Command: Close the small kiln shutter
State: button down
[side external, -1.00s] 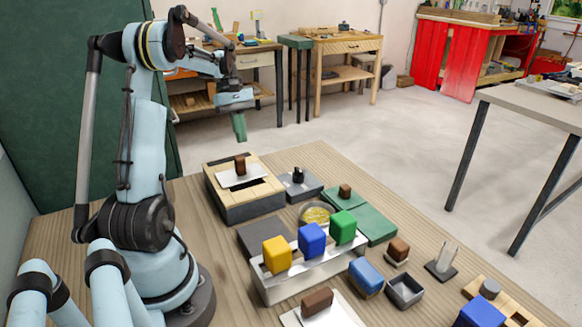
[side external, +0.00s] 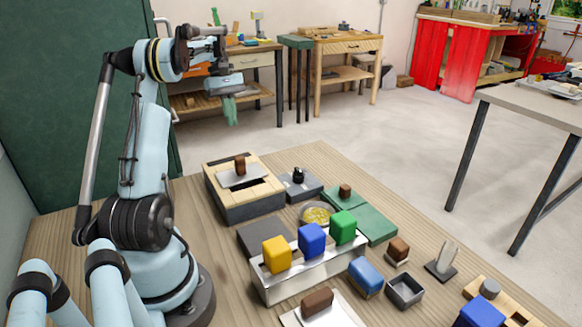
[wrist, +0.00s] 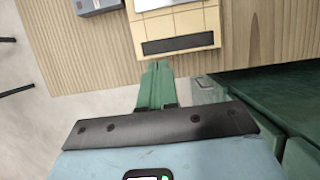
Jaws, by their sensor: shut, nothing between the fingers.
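The small kiln (side external: 240,207) is a low grey box with a cream tiled top, standing on the wooden table near my arm. A pale metal shutter plate (side external: 232,181) with an upright brown knob (side external: 240,165) lies on its top. A dark opening shows beside the plate. In the wrist view the kiln top (wrist: 180,22) is at the upper middle, with a dark strip (wrist: 178,44) near its edge; the plate is mostly cut off by the frame. My gripper (side external: 231,122) has green fingers, shut and empty, raised above and behind the kiln. It also shows in the wrist view (wrist: 157,66), apart from the kiln.
A grey block with a black knob (side external: 299,184) stands right of the kiln. A white rack (side external: 310,270) with yellow, blue and green blocks stands in front. A bowl (side external: 317,214) and green mat (side external: 375,225) lie nearby. The air around my gripper is clear.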

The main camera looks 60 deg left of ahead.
aim_at(251, 171)
jog(key=x, duration=0.8)
jog(key=d, duration=0.3)
jog(key=shift+f, duration=0.2)
jog(key=shift+d, duration=0.65)
jog(key=shift+d, duration=0.1)
jog(key=shift+d, duration=2.2)
jog(key=shift+a, duration=0.1)
